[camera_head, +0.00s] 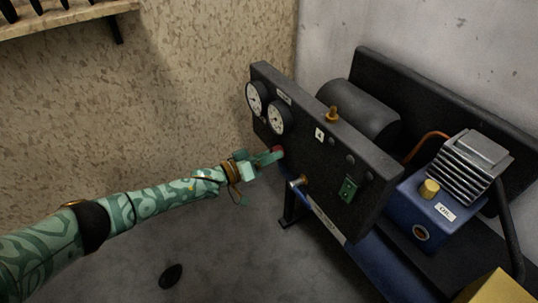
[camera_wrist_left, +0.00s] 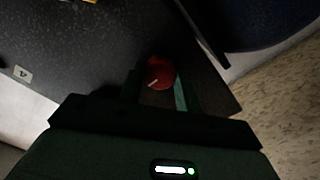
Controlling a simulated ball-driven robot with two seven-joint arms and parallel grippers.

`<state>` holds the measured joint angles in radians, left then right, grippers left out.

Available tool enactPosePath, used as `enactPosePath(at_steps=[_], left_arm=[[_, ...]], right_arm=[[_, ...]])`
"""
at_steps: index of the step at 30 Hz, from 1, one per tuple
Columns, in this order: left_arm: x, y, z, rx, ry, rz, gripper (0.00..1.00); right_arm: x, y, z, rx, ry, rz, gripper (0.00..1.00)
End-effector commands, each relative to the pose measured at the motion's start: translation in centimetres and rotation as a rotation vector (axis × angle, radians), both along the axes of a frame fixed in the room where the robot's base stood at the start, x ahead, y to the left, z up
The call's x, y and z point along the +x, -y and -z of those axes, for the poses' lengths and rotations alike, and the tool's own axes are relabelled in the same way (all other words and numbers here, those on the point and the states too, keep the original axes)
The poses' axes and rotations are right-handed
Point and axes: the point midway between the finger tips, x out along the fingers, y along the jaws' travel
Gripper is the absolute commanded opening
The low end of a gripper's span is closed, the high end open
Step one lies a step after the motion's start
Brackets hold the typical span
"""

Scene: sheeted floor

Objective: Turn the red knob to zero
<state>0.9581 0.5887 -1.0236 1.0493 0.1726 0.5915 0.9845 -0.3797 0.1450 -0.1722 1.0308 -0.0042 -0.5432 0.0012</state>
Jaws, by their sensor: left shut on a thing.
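The red knob (camera_head: 278,150) sits on the dark panel (camera_head: 338,165), below the two round gauges. Only a small part of it shows past my gripper in the head view. In the left wrist view the red knob (camera_wrist_left: 159,73) is round, with a pale pointer line towards its lower left. My left gripper (camera_head: 272,157) is shut on the knob, with a green finger on each side of it in the left wrist view (camera_wrist_left: 158,90). No zero mark is readable. My right gripper is not in view.
Two white gauges (camera_head: 257,98) are above the knob. A compressor with a blue body (camera_head: 416,207) stands behind the panel.

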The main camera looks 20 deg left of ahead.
Motion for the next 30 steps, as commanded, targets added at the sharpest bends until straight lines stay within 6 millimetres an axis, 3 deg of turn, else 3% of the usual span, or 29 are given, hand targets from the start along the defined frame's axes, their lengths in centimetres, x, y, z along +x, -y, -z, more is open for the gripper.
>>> enactPosePath(at_steps=[22,23,25,30], left_arm=[[0.02,-0.11,0.05,-0.074,-0.059,-0.002,0.11],[0.02,-0.11,0.05,-0.074,-0.059,-0.002,0.36],[0.01,-0.1,0.05,-0.073,-0.059,-0.002,0.55],[0.02,-0.07,0.03,-0.073,-0.058,-0.001,0.55]], right_arm=[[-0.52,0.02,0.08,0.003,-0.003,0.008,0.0],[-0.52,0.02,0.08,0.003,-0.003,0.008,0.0],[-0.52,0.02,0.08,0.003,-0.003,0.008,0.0],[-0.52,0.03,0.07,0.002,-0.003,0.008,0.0]])
